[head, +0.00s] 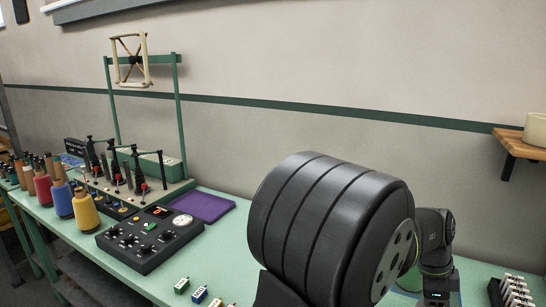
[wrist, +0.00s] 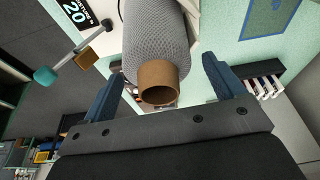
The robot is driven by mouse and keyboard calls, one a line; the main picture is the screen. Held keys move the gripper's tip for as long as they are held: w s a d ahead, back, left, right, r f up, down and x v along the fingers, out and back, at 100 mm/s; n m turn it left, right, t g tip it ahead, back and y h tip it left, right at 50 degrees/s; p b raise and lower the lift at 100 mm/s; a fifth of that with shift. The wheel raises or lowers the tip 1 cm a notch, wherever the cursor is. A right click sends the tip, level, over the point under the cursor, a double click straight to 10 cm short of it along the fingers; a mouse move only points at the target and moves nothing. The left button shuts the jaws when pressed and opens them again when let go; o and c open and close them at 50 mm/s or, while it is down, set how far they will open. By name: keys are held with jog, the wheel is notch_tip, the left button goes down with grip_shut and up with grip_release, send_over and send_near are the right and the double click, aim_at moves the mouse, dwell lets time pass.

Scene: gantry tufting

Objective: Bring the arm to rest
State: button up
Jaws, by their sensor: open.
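In the wrist view my gripper (wrist: 162,70) shows as two dark blue fingers standing wide apart. A grey knitted-looking cone or roll (wrist: 157,35) with a brown tube end (wrist: 158,82) lies between and beyond the fingers. Gaps show on both sides of it, and I see no finger closed on it. Its far end is cut off by the top of the picture. In the head view a large dark ribbed part of my arm fills the middle front, and my gripper does not show there.
The green bench (head: 130,272) carries yarn cones (head: 85,212), a black control box (head: 150,238), a purple mat (head: 205,207) and a green frame (head: 180,125). A rack with white pieces (head: 515,290) stands lower right. A wooden shelf (head: 518,145) juts from the wall. A teal-tipped rod (wrist: 45,75) shows at left.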

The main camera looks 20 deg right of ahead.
jog(key=shift+r, duration=0.95)
